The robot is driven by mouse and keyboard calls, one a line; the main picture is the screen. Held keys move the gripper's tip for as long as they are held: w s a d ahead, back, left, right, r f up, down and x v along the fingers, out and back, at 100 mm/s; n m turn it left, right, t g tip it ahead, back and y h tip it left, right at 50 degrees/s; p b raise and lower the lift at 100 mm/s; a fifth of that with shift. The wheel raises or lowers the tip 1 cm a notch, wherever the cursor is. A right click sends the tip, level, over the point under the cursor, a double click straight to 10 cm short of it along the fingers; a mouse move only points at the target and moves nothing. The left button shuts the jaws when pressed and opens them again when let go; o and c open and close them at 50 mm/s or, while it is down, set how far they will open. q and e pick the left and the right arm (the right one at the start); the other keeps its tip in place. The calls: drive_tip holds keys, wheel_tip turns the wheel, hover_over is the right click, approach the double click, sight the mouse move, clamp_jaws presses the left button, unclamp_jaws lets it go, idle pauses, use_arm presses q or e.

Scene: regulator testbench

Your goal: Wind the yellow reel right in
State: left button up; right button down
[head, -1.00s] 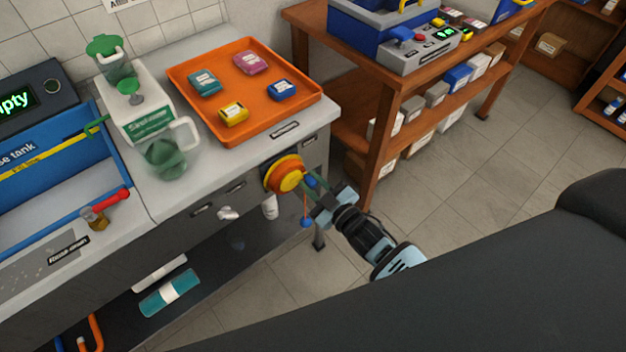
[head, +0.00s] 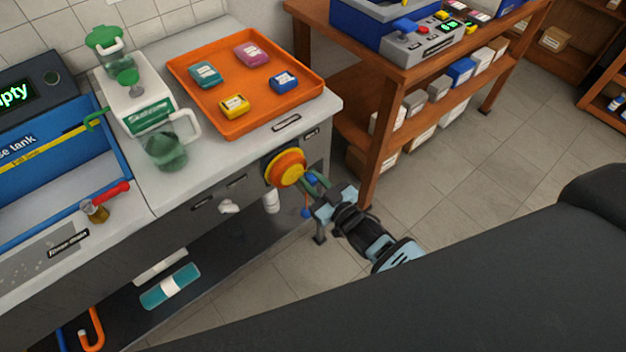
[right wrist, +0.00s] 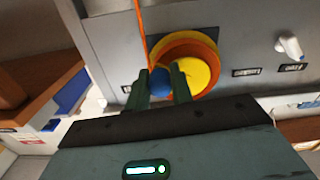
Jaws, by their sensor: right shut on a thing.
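The yellow reel (head: 290,168) with its orange rim is mounted on the grey cabinet front, below the counter's right end. It also shows in the right wrist view (right wrist: 196,76). A blue knob (right wrist: 160,88) stands out from the reel's face, off its centre. My right gripper (head: 318,184) is at the reel, its dark green fingers shut on the blue knob, one on each side. An orange cord (right wrist: 143,35) runs from the reel; in the head view it hangs down to a small blue ball (head: 306,213). My left gripper is not in view.
An orange tray (head: 195,112) with several small coloured boxes stands on the counter above the reel. White handles (head: 229,206) stick out left of the reel. A wooden bench (head: 383,140) stands close to the right. Floor (head: 450,190) beyond it is open.

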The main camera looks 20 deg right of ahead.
drive_tip(key=c, duration=1.2)
unclamp_jaws()
drive_tip(key=shift+c, duration=0.2)
drive_tip(key=v, duration=0.7)
drive_tip(key=shift+s+d, duration=0.15)
drive_tip(key=shift+s, duration=0.2)
drive_tip(key=shift+r, duration=0.1)
